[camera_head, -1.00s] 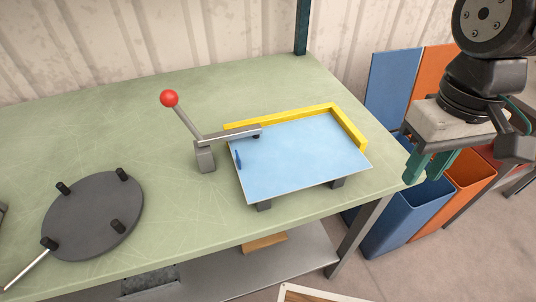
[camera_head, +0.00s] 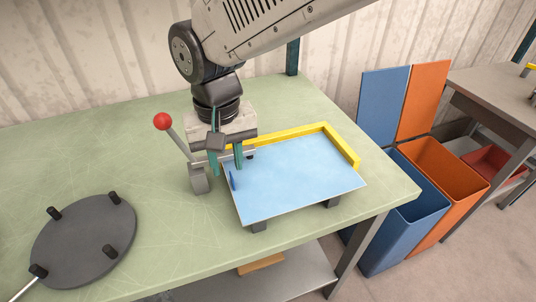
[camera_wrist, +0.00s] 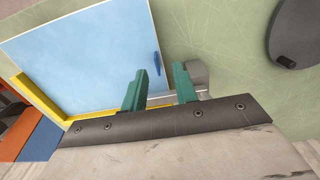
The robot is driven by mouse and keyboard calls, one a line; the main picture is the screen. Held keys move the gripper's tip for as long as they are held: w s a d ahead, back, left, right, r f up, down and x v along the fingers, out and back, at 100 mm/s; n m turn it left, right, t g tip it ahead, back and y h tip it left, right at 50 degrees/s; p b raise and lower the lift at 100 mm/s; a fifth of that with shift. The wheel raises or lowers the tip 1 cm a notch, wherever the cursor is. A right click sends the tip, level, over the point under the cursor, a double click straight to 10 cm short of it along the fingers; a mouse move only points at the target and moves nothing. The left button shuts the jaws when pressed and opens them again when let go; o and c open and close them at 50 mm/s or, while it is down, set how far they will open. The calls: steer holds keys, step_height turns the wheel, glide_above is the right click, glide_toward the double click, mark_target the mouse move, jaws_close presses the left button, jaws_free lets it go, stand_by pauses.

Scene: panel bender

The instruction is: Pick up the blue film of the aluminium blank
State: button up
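The aluminium blank lies flat on supports on the green table, its top covered by light blue film (camera_head: 295,180). A small darker blue tab (camera_head: 232,180) stands at the film's left edge. The film (camera_wrist: 85,50) and its tab (camera_wrist: 157,62) also show in the wrist view. My gripper (camera_head: 228,172) is above the blank's left back corner, near the clamp arm and the tab. Its two green fingers (camera_wrist: 158,88) are apart with nothing held between them. The clamp arm partly hides behind the fingers.
A toggle clamp (camera_head: 199,178) with a red ball handle (camera_head: 162,121) stands left of the blank. A yellow stop frame (camera_head: 342,145) borders its back and right. A dark round plate (camera_head: 85,240) lies left. Blue (camera_head: 400,220) and orange (camera_head: 450,190) bins stand right of the table.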

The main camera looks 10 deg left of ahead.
mark_target(232, 177)
steer(key=f, duration=0.2)
steer(key=w+f, duration=0.1)
steer(key=f, duration=0.1)
steer(key=shift+d+f, duration=0.1)
steer(key=shift+f, duration=0.2)
jaws_close()
steer(key=shift+r, duration=0.1)
